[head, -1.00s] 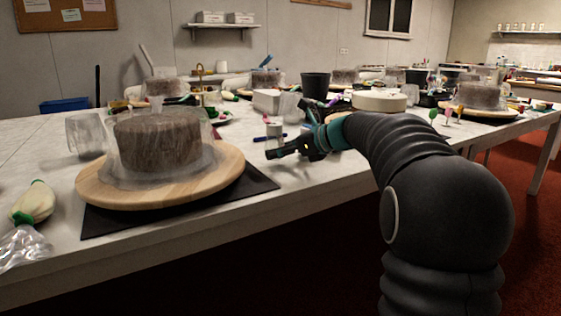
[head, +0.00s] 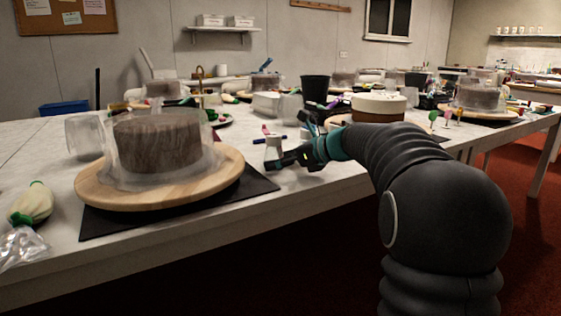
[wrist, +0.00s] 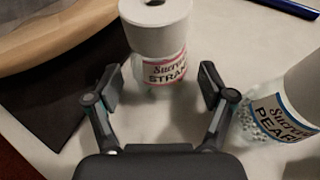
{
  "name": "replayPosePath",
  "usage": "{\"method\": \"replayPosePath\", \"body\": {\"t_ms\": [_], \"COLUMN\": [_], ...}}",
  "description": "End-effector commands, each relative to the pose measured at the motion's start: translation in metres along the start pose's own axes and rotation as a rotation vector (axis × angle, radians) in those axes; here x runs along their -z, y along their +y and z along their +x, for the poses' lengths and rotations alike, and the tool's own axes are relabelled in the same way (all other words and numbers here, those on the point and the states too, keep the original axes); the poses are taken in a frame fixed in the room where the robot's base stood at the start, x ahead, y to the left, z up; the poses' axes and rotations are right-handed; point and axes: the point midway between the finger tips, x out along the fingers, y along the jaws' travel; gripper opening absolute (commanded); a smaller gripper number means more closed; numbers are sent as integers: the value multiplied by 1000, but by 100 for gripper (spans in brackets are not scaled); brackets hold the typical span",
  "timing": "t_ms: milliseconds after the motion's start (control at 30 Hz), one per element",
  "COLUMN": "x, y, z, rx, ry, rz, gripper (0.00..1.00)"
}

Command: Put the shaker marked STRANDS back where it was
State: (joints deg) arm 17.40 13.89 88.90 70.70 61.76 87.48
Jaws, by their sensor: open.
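The STRANDS shaker (wrist: 160,40) has a white top and a pink-edged label, and stands upright on the white table in the wrist view. My gripper (wrist: 160,90) is open, its two fingers apart on either side of the shaker's near, lower side. I see a gap beside each finger, and nothing is gripped. In the head view the shaker (head: 273,150) is small and pale, with my gripper (head: 278,163) just in front of it. The shaker's base is partly hidden there.
A PEARLS shaker (wrist: 285,105) with a blue-edged label stands close to my right finger. A wooden turntable (head: 220,180) with a covered cake sits on a dark mat (head: 262,182) at left. A blue pen (wrist: 292,8) lies behind. A black cup (head: 315,88) stands farther back.

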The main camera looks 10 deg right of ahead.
Motion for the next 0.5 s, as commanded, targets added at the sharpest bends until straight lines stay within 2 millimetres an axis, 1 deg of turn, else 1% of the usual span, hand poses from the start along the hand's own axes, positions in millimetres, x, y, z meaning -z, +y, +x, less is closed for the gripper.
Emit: {"method": "replayPosePath", "body": {"t_ms": [167,500], "x": [-2,-2], "y": [-1,-1], "z": [-20,-87], "rx": [4,5], "ry": [0,-1], "rz": [0,1], "gripper": [81,81]}}
